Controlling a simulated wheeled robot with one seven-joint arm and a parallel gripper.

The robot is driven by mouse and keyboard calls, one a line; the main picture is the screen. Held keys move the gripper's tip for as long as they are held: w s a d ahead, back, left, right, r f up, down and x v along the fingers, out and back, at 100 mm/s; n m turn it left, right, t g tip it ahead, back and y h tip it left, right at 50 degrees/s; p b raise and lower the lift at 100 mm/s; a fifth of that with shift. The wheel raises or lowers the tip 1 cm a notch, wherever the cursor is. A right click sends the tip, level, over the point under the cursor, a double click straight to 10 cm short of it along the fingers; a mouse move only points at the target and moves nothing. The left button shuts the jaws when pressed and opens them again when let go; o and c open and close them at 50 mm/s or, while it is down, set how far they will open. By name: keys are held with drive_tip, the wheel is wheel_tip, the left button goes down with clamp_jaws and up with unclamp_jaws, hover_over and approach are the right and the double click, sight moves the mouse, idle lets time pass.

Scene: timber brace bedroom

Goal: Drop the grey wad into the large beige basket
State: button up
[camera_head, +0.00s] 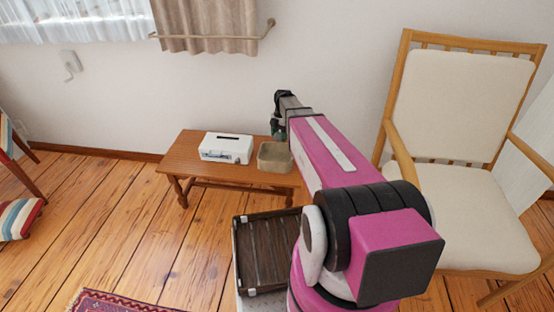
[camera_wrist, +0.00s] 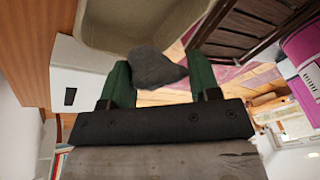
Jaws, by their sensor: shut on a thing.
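The grey wad (camera_wrist: 155,69) is held between the green fingers of my gripper (camera_wrist: 161,78) in the wrist view. In the head view my gripper (camera_head: 277,130) is over the table's right end, just above the beige basket, and the wad cannot be made out. The beige basket (camera_head: 274,166) stands on the small wooden table (camera_head: 192,146), partly behind my arm. In the wrist view the basket (camera_wrist: 140,38) fills the top middle, close to the wad; the wad overlaps its edge in the picture.
A white box with a dark slot (camera_head: 227,148) stands on the table left of the basket. A dark slatted crate (camera_head: 268,254) is in front of the table. A cream-cushioned wooden armchair (camera_head: 455,190) is at right. Open plank floor (camera_head: 120,225) lies at left.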

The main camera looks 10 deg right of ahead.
drive_tip(key=f+n, duration=0.1)
drive_tip(key=n, duration=0.1)
drive_tip(key=w+f+n+h, duration=0.1)
drive_tip(key=n, duration=0.1)
drive_tip(key=shift+n, duration=0.4)
drive_tip(key=shift+f, duration=2.95)
drive_tip(key=o, duration=1)
drive_tip(key=v, duration=1)
drive_tip(key=shift+w+r, duration=0.35)
